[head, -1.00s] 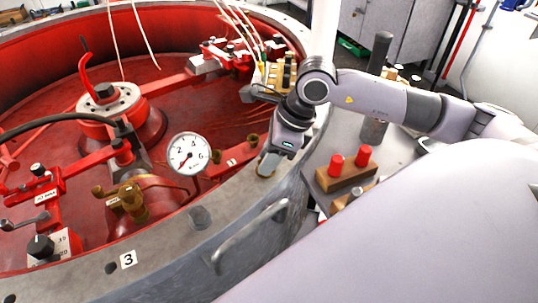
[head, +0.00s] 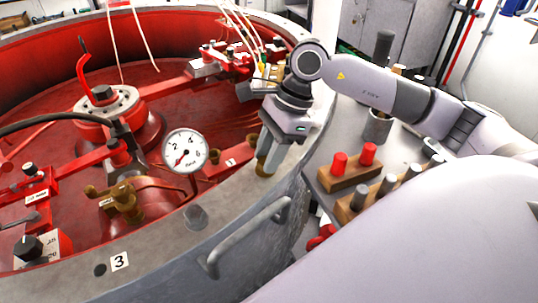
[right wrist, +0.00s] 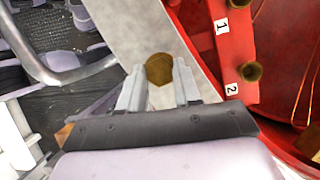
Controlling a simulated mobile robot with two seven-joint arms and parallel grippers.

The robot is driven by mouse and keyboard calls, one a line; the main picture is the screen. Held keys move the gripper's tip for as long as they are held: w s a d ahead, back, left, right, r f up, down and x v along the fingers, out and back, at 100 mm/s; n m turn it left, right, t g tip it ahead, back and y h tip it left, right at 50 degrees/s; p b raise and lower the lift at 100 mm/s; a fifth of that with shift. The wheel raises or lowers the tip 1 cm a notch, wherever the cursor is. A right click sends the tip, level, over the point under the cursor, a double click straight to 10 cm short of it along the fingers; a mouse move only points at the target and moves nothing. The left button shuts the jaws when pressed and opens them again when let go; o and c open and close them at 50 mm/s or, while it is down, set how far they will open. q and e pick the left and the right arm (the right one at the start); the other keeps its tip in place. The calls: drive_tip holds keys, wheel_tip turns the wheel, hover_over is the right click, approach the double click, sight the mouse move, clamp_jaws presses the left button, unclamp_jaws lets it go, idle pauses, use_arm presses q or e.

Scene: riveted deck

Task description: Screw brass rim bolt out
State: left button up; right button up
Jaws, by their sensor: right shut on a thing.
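The brass rim bolt (head: 262,169) is at the pale metal rim (head: 228,190) of the red tank, right of the dial gauge. In the right wrist view its hexagonal head (right wrist: 159,68) shows between my fingertips. My right gripper (head: 269,160) points down over the rim and is shut on the bolt. Its two fingers also show in the right wrist view (right wrist: 158,85). The bolt's shank is hidden, so I cannot tell how far it sits in the rim. My left gripper is not in view.
A handle (head: 247,236) sticks out of the tank's outer wall. A white dial gauge (head: 185,150) stands inside the rim. Right of the tank, a wooden block with red pegs (head: 345,178) and a block with grey pegs (head: 352,207) lie close to my arm.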

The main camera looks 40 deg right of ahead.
drive_tip(key=shift+n, duration=0.3)
drive_tip(key=o, duration=1)
drive_tip(key=shift+o, duration=0.2)
drive_tip(key=shift+d+r, duration=0.1)
drive_tip(key=shift+r, duration=0.15)
drive_tip(key=v, duration=0.6)
drive_tip(key=shift+r, duration=0.3)
drive_tip(key=shift+d, duration=0.1)
